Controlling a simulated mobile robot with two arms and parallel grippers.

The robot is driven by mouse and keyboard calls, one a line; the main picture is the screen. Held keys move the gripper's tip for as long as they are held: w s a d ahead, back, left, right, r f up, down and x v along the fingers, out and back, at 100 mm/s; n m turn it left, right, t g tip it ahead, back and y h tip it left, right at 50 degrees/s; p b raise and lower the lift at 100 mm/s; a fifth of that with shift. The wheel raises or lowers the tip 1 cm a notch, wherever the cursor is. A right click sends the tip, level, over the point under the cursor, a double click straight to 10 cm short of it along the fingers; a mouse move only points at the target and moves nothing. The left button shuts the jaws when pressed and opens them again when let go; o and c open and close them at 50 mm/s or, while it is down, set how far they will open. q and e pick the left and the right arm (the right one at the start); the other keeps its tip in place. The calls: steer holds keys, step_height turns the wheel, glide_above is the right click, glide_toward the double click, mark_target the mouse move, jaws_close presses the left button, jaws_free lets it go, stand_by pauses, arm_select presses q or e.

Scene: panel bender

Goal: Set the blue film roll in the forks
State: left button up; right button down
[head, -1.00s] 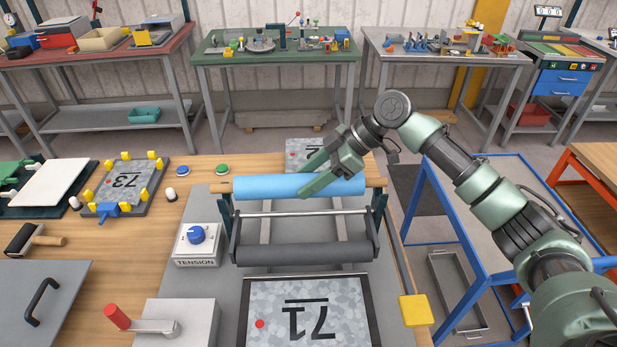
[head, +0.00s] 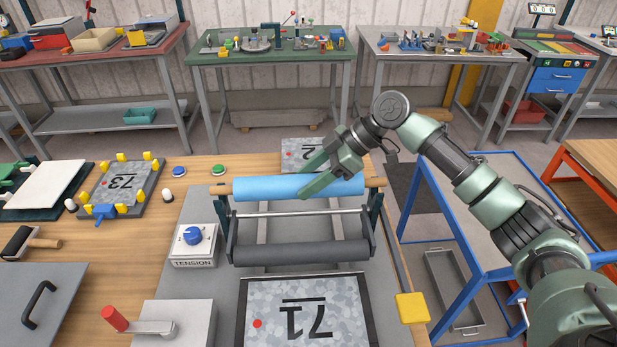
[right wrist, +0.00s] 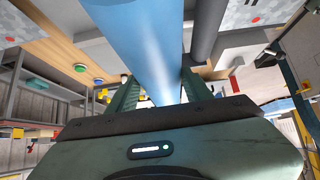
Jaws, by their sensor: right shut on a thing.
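The blue film roll (head: 268,188) lies level across the forks (head: 375,212), its wooden core ends sticking out at both sides. It looks to be at the tops of the forks; whether it is fully seated I cannot tell. My right gripper (head: 312,183) is shut on the roll right of its middle, one finger in front and one behind. In the right wrist view the roll (right wrist: 140,45) runs between the two fingers. My left gripper is not in view.
Below the roll are a thin steel bar (head: 300,213) and a dark roller (head: 300,252). A plate marked 71 (head: 305,310) lies in front. A tension knob box (head: 194,244) stands at left, a yellow block (head: 412,307) at right. Green and blue buttons (head: 218,169) sit behind.

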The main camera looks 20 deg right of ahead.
steer(key=shift+f+b, duration=0.3)
steer(key=shift+f, duration=0.35)
steer(key=shift+f+b, duration=0.4)
steer(key=shift+f, duration=0.8)
stand_by(1.4)
steer(key=c, duration=0.5)
jaws_free()
